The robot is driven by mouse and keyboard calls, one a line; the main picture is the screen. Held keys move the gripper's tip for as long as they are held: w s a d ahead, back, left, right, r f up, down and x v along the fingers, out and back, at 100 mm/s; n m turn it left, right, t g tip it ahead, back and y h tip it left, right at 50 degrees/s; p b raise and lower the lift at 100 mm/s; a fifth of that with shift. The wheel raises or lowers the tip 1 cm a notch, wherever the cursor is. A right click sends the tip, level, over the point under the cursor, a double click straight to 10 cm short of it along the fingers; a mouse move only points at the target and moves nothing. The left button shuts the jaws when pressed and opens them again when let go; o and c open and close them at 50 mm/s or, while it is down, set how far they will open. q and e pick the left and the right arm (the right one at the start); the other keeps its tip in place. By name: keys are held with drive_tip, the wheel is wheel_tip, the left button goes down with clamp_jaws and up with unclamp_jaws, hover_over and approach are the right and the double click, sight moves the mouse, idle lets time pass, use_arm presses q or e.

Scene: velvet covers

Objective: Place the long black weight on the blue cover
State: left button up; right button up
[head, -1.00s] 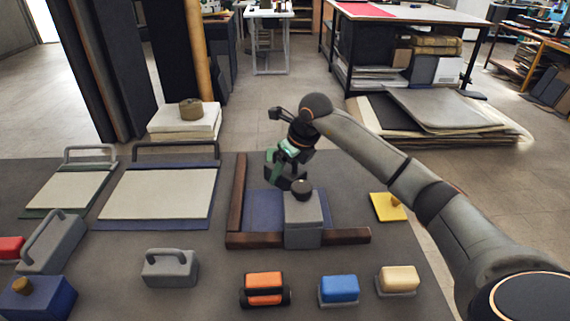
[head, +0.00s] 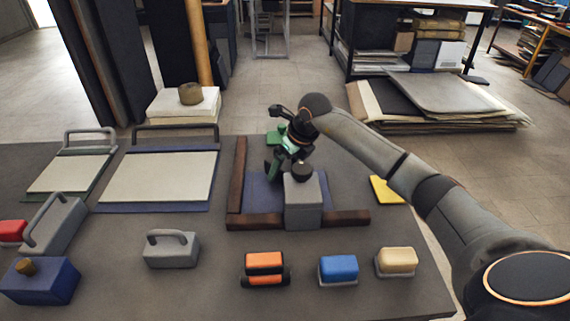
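A blue cover (head: 262,190) lies flat inside a brown L-shaped wooden frame. A grey block (head: 303,205) with a dark round knob (head: 302,171) stands upright at the cover's front right, over part of the cover and frame. My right gripper (head: 286,171) is pointed down just behind and left of this knob; its fingers look spread, with nothing clear between them. A long black bar-shaped handle (head: 175,129) stands at the back of a cream board with blue edges (head: 157,180); I cannot tell whether it is the long black weight. My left gripper is out of view.
Grey handled weights (head: 60,228) (head: 171,251), a blue block with a wooden knob (head: 40,282), and orange (head: 264,266), blue (head: 339,268) and tan (head: 397,261) blocks line the front. A yellow piece (head: 387,190) lies right.

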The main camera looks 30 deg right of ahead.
drive_tip(key=shift+o, duration=0.2)
drive_tip(key=shift+r, duration=0.25)
drive_tip(key=v, duration=1)
drive_tip(key=shift+s+r+p, duration=0.1)
drive_tip(key=shift+r+p, duration=0.15)
drive_tip(key=shift+p, duration=0.1)
drive_tip(key=shift+s+r, duration=0.3)
drive_tip(key=shift+r, duration=0.25)
